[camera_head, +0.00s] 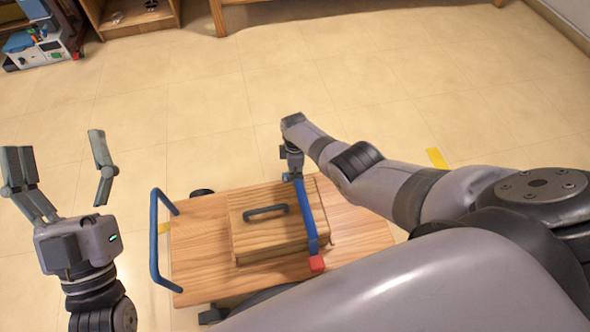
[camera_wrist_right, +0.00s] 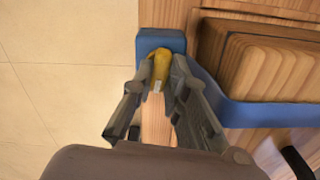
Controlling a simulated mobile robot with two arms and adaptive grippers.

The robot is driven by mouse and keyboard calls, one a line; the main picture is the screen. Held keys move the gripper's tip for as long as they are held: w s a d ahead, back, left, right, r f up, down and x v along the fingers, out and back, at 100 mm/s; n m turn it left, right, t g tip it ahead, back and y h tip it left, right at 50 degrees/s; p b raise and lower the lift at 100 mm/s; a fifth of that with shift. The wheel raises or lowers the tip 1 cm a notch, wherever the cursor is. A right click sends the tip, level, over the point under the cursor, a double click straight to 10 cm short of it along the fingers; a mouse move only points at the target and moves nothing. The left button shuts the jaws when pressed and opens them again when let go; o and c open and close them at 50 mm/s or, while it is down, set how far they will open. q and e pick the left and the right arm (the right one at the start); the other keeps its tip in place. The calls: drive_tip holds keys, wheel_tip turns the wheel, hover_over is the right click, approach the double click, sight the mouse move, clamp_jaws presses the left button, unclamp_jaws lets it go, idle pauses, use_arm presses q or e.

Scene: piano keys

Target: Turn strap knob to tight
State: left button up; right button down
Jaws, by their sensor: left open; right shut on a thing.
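A yellow knob (camera_wrist_right: 161,68) shows in the right wrist view, beside a blue block at the end of the blue strap (camera_head: 304,212). The strap runs across a wooden box (camera_head: 247,238) with a dark handle. A red piece (camera_head: 316,263) sits at the strap's near end. My right gripper (camera_head: 292,174) is at the strap's far end. In the right wrist view its fingers (camera_wrist_right: 160,85) are closed around the yellow knob. The knob is too hidden in the head view to tell its setting. My left gripper (camera_head: 75,160) is open and empty, left of the cart.
The box stands on a wooden cart top (camera_head: 197,262) with a blue handle rail (camera_head: 154,240) at its left. My right arm covers the cart's right side. Shelves (camera_head: 130,14) and a small white-and-blue item (camera_head: 37,52) are at the back left. The tiled floor between is clear.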

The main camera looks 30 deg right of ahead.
use_arm(q)
drive_tip(key=shift+s+r, duration=0.1)
drive_tip(key=shift+r, duration=0.15)
use_arm(e)
drive_tip(key=shift+n, duration=1)
use_arm(q)
drive_tip(key=shift+h, duration=0.3)
drive_tip(key=shift+f, duration=0.15)
use_arm(e)
drive_tip(key=c, duration=1.6)
unclamp_jaws()
drive_tip(key=shift+w+r, duration=0.1)
drive_tip(key=shift+r, duration=0.7)
wheel_tip(320, 180, up, 10)
drive_tip(key=shift+r, duration=0.2)
